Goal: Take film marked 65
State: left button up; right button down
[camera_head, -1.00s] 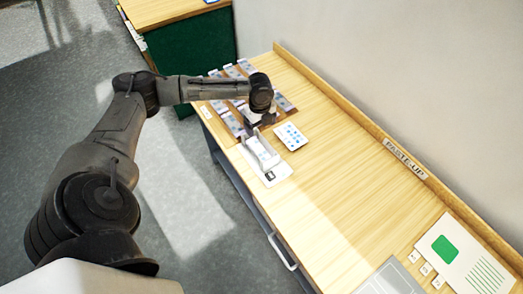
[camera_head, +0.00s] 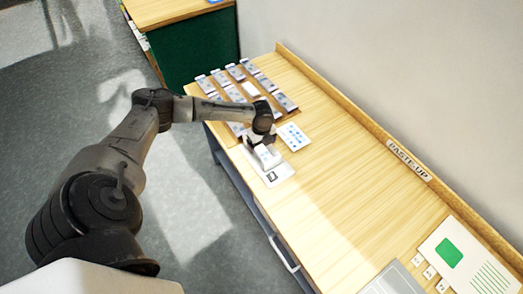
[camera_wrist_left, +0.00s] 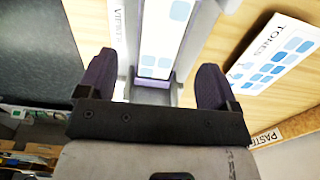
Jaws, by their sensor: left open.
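My left gripper (camera_head: 260,143) is open above the viewer (camera_head: 278,175), a pale stand with a white base near the table's front edge. In the left wrist view, a white film strip with blue squares (camera_wrist_left: 165,32) lies in the viewer, between and beyond the open fingers (camera_wrist_left: 155,75). The fingers do not close on it. No film number is readable, so I cannot tell which is 65. My right gripper is not in view.
The TONES card (camera_head: 293,136) with blue squares lies right beside the viewer; it also shows in the wrist view (camera_wrist_left: 275,55). A PASTE-UP label (camera_head: 408,159) marks the back ledge. A page with a green patch (camera_head: 470,255) lies near right. The middle of the table is clear.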

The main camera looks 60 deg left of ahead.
aim_at(262, 150)
pick_arm(q)
jog(key=shift+f, duration=1.3)
jog(key=c, duration=1.1)
